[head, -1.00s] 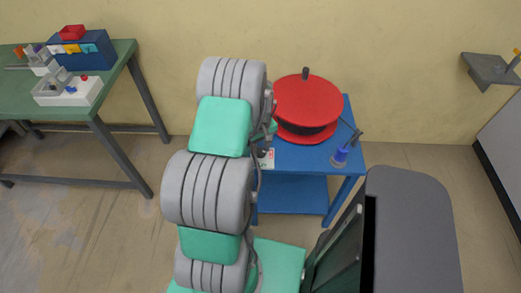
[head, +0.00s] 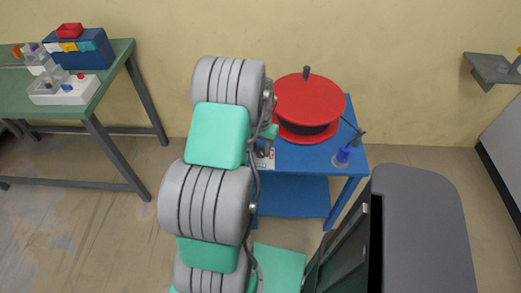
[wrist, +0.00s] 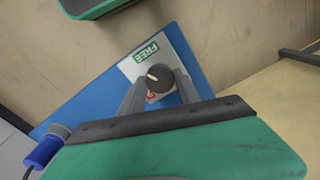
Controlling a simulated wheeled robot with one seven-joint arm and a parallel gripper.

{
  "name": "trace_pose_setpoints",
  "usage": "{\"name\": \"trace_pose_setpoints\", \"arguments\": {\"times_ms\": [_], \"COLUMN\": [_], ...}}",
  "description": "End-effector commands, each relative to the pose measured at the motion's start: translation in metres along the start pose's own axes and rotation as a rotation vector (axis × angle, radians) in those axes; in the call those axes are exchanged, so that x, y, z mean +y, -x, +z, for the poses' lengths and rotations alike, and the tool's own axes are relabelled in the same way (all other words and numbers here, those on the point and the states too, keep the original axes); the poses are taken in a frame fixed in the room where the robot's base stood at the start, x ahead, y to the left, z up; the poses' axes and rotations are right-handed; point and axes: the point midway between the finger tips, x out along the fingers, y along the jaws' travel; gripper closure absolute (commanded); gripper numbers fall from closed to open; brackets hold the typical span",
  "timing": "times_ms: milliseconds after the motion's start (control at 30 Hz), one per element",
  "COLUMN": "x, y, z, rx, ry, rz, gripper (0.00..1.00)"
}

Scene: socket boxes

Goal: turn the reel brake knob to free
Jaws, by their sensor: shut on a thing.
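The brake knob (wrist: 160,75) is dark and round, with a white pointer line. In the wrist view it sits on a white plate (wrist: 133,69) with a green FREE label (wrist: 146,53) at its upper edge and a red mark near the knob's lower left. The pointer line aims to the upper left or its opposite; I cannot tell which. My gripper (wrist: 159,84) is shut on the knob, one finger on each side. In the head view the plate (head: 267,162) shows beside my arm, which hides part of the grip. The red reel (head: 309,100) stands behind it.
A green bench (head: 103,97) with boxes is at left. A grey wall shelf (head: 489,70) is at right.

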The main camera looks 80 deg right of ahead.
Motion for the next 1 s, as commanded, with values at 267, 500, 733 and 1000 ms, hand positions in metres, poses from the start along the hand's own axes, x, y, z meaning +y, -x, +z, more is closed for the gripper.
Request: {"name": "trace_pose_setpoints", "arguments": {"times_ms": [267, 500, 733, 1000], "x": [0.0006, 0.0006, 0.0006, 0.0007], "y": [-0.0001, 0.0007, 0.0011, 0.0013], "z": [-0.0010, -0.0014, -0.0015, -0.0015], "rx": [0.003, 0.004, 0.004, 0.004], "ry": [-0.231, -0.369, -0.432, -0.446], "rz": [0.000, 0.000, 0.000, 0.000], "gripper": [1.00, 1.00, 1.00, 1.00]}}
